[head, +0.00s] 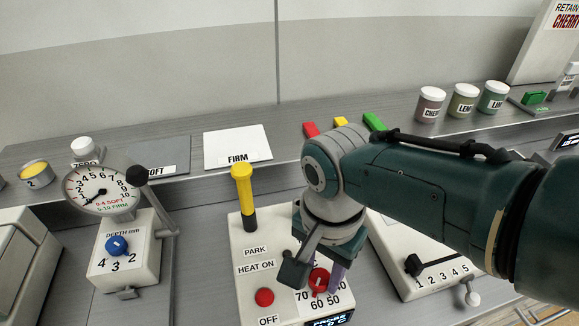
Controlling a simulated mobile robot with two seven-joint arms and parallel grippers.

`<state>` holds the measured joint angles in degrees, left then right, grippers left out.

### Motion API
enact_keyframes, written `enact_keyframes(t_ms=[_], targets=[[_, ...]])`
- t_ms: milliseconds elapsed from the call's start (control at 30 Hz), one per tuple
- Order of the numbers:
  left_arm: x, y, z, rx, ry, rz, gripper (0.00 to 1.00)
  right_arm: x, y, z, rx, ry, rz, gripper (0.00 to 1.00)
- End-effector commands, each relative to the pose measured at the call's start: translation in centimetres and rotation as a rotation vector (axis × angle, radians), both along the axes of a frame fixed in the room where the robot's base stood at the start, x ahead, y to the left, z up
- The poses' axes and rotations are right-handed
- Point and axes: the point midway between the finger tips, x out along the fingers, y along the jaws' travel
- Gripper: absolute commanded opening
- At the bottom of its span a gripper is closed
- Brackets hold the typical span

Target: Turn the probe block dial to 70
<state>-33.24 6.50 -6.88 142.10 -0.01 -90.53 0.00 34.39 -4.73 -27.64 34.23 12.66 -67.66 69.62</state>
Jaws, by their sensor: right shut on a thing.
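The probe block (248,292) is a white sloped box in the lower middle of the head view. Its red dial (319,283) sits at the lower right of its face, with 70, 60 and 50 printed around its near side. My right gripper (316,277) reaches down over the dial from the right and is shut on it, one finger on each side. A pale mark shows on the dial, but I cannot tell exactly which number it points to. The gripper hides the far part of the scale. My left gripper is not in view.
On the block stand a yellow-handled probe (243,190) and a red button (264,297) above OFF. A gauge (101,190) with a blue depth knob (117,246) stands left. A white slider box (430,278) is right. Jars (465,101) line the back shelf.

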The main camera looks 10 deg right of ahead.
Motion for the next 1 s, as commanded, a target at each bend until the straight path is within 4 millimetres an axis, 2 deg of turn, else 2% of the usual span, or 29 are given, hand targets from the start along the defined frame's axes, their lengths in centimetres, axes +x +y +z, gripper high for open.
enact_keyframes(t_ms=[500,1000], targets=[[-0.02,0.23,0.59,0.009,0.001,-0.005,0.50,0.01,-0.01,0.17,-0.001,0.000,-0.406,0.00],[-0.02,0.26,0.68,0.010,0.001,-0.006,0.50,-0.02,-0.08,0.16,-0.001,0.000,-0.531,0.00]])
